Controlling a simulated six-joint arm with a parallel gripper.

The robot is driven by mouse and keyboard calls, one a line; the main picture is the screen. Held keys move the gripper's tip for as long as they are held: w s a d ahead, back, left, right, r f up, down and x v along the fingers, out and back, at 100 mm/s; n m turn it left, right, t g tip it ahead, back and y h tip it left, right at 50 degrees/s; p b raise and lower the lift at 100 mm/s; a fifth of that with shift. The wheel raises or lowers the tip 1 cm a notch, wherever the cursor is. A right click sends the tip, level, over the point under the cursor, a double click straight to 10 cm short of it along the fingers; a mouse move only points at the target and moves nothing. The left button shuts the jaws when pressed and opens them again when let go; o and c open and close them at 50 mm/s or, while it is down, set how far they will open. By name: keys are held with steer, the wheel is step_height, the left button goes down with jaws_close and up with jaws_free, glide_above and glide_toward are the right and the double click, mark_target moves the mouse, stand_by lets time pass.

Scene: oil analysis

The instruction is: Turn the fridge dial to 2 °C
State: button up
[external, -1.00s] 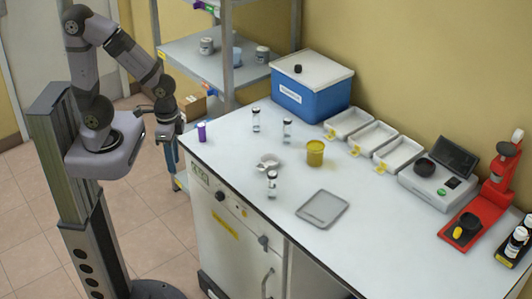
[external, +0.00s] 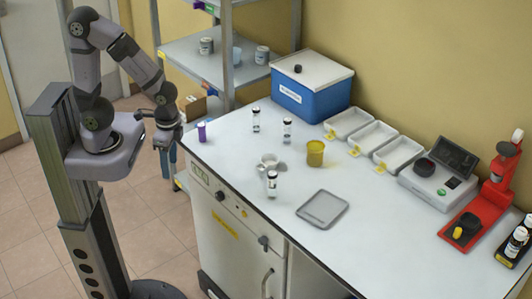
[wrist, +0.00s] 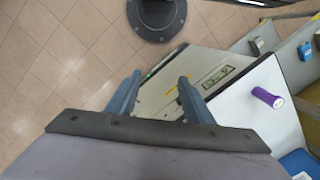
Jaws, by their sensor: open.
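The fridge (external: 228,250) is the white cabinet under the near left end of the bench. Its front panel carries a small display (external: 199,174) at the upper left and a black round dial (external: 220,196) just right of it. I cannot read the dial's setting. My gripper (external: 168,165) hangs to the left of the fridge's upper left corner, apart from the panel and dial. In the wrist view its two blue fingers (wrist: 160,79) are spread with nothing between them. The display (wrist: 217,77) shows right of the fingers; I cannot make out the dial there.
A second dark knob (external: 263,241) and a door handle (external: 267,282) sit lower right on the front. A metal shelf rack (external: 190,60) stands behind. The floor before the fridge is clear.

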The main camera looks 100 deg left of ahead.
steer(key=s+a+f+m+g+y+b, duration=0.35)
steer(key=s+f+m+y, duration=0.2)
steer(key=f, duration=0.35)
steer(key=m+t+y+b, duration=0.95)
steer(key=m+t, duration=0.65)
steer(key=m, duration=0.6)
glide_toward(217, 198)
steer(key=a+r+h+b, duration=0.1)
steer(key=h, duration=0.1)
steer(key=shift+r+n, duration=0.25)
steer(key=shift+w+a, duration=0.1)
steer(key=shift+a, duration=0.05)
steer(key=shift+p+x, duration=0.75)
steer(key=shift+x, duration=2.8)
